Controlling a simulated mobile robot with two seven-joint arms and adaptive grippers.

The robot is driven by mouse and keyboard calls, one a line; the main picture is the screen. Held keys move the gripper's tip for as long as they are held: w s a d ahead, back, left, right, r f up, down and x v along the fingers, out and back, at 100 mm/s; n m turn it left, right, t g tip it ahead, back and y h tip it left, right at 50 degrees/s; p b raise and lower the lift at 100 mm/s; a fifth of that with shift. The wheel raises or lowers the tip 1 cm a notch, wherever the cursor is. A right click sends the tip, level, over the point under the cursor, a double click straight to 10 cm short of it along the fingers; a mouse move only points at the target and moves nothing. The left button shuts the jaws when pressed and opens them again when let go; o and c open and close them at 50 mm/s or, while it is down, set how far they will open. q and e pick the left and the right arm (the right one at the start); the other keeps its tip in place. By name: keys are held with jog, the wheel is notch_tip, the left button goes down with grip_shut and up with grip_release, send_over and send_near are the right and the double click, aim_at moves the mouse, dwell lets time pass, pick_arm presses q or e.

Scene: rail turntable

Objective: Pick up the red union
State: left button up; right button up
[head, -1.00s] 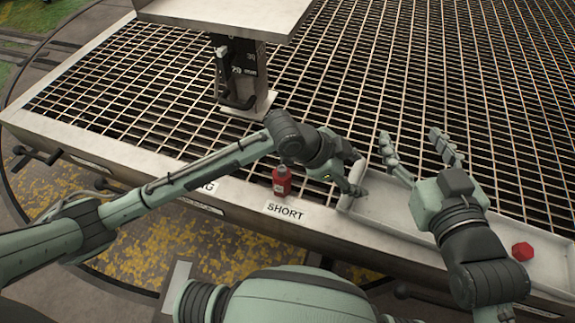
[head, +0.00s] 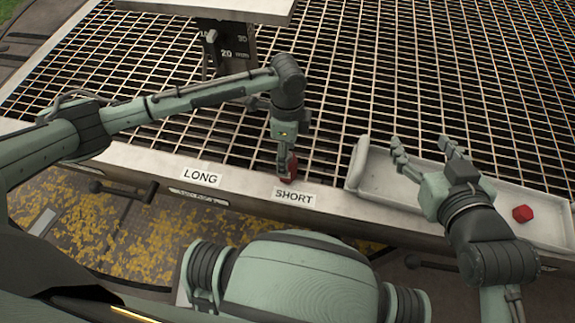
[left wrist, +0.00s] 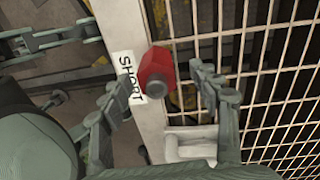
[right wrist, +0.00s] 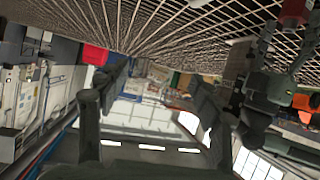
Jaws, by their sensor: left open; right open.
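A red union (head: 292,167) with a grey end stands at the grating's front border, by the SHORT label. My left gripper (head: 283,160) points down at it and partly hides it in the head view. In the left wrist view the union (left wrist: 156,70) shows between the open fingers of my left gripper (left wrist: 160,88), with a gap on either side. A second red piece (head: 523,213) lies in the grey tray (head: 485,190); I cannot tell its exact type. My right gripper (head: 421,146) is open and empty above the tray.
The LONG label (head: 201,177) and SHORT label (head: 294,197) are on the pale front border (head: 240,190). A raised plate (head: 215,8) on a scaled post (head: 228,52) stands at the back left. The grating (head: 380,70) behind is clear.

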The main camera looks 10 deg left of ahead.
pick_arm(q)
jog(key=f, duration=0.3)
jog(key=f+b, duration=0.1)
jog(key=shift+s+d+f, duration=0.15)
jog(key=shift+s, duration=0.2)
jog(key=shift+f, duration=0.2)
grip_shut()
pick_arm(e)
jog(key=w+a+r+t+y, duration=0.1)
jog(key=a+r+t, duration=0.1)
jog(key=r, duration=0.3)
jog(key=shift+w+a+t+y, duration=0.2)
jog(key=shift+a+t+y, duration=0.1)
jog(key=shift+a, duration=0.4)
